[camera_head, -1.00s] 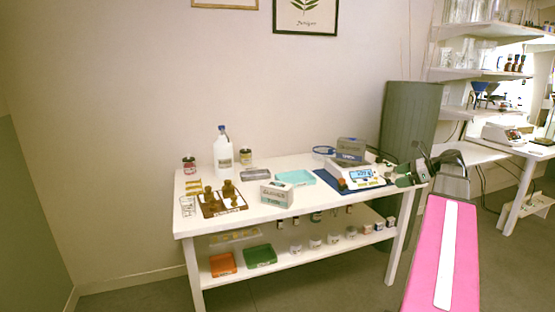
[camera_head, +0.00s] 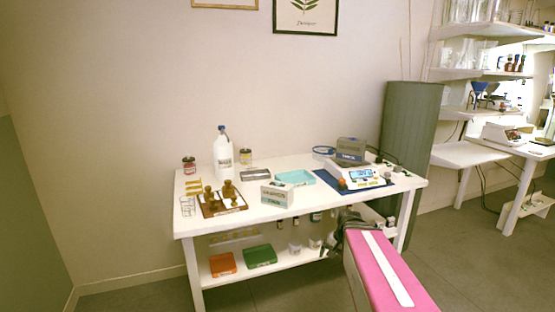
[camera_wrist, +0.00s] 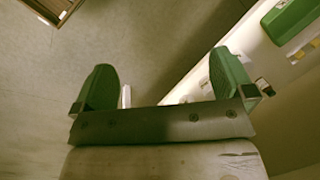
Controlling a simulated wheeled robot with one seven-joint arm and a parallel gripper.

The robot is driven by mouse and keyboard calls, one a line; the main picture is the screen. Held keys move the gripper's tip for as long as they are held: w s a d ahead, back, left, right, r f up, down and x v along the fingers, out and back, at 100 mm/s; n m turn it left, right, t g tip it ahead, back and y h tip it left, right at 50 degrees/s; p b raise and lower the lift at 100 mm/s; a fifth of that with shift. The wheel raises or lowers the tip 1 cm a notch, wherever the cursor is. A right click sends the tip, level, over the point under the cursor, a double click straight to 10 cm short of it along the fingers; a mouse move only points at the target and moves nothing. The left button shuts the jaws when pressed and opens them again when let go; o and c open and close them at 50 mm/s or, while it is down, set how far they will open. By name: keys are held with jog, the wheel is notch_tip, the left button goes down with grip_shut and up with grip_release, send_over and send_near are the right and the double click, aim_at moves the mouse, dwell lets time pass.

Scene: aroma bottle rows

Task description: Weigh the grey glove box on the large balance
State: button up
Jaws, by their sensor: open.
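The grey box (camera_head: 351,147), which looks like the glove box, rests on the pan of the large balance (camera_head: 357,174) at the right end of the table. The balance stands on a blue mat and its display is lit; I cannot read the figures. My gripper (camera_head: 328,245) is in front of the table's front edge, low near the under-shelf, apart from the box and the balance. In the wrist view my gripper (camera_wrist: 165,88) shows two green fingers wide apart with nothing between them.
On the white table (camera_head: 215,223) stand a white-and-teal box (camera_head: 277,193), a turquoise tray (camera_head: 296,177), a large bottle (camera_head: 223,155) and brown weights on a board. Orange (camera_head: 222,264) and green (camera_head: 260,256) containers sit on the shelf below. Open floor lies to the right.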

jog(key=s+a+f+n+h, duration=0.2)
jog(key=s+a+f+n, duration=0.1)
jog(key=s+n, duration=0.1)
jog(key=shift+f+n, duration=0.35)
jog(key=shift+n, duration=0.15)
